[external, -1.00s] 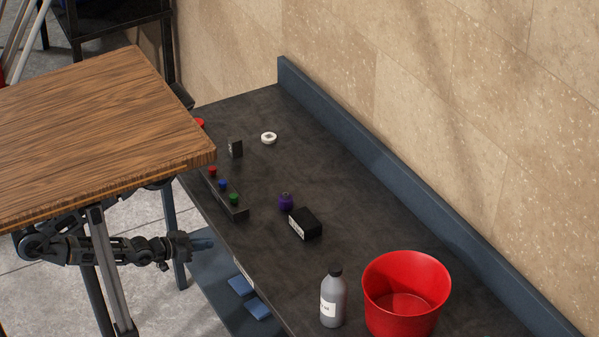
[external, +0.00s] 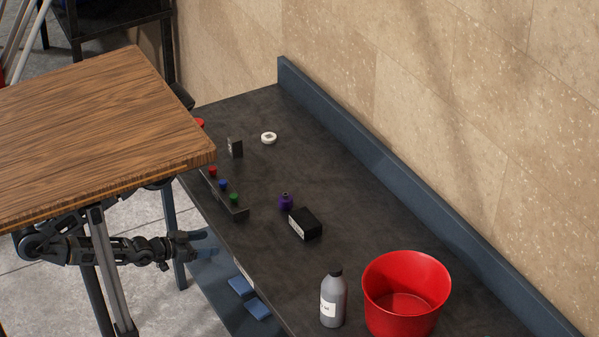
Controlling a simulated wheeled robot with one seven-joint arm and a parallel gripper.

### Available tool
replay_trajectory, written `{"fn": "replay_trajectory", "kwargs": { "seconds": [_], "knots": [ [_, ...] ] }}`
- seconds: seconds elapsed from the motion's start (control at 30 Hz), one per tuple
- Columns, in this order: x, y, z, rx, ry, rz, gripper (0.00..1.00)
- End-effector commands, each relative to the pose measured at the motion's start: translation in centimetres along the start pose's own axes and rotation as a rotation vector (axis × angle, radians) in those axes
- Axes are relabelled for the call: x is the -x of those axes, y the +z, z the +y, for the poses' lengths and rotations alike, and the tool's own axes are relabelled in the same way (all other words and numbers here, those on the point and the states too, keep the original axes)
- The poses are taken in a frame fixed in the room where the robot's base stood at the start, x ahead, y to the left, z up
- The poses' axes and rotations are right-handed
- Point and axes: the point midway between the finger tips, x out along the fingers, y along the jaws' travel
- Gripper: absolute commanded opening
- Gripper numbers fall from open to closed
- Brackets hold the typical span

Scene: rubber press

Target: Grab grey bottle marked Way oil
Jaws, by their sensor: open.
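The grey bottle (external: 333,299) stands upright on the dark bench top (external: 300,275) near its front edge. It has a black cap and a white label, whose writing is too small to read. My gripper (external: 203,242) is at the left, beside the front edge of the bench and below its top. It is open and holds nothing that I can see. It is well to the left of the bottle and apart from it.
A red bucket (external: 405,290) stands close at the bottle's right. A black box (external: 305,224), a purple bottle (external: 286,202) and a button strip (external: 228,199) are farther back. A wooden tabletop (external: 100,130) overhangs my arm. Blue pieces (external: 241,285) lie below the bench top.

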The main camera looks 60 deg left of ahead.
Motion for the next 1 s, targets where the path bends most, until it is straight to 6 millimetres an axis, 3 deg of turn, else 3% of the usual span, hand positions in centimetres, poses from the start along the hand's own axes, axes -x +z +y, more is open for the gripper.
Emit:
{"fn": "replay_trajectory", "kwargs": {
  "seconds": [0.27,0.5,0.63,0.77,1.0],
  "knots": [
    [0.0,0.0,0.0,0.0,0.0,0.0,1.0],
    [-0.1,-0.1,0.1,0.0,0.003,0.004,1.0],
    [-1.6,-0.9,0.7,0.006,0.043,0.056,1.0],
    [-4.7,-3.1,2.9,0.026,0.143,0.172,1.0],
    [-9.5,-8.9,9.9,0.114,0.393,0.415,1.0]
  ]
}}
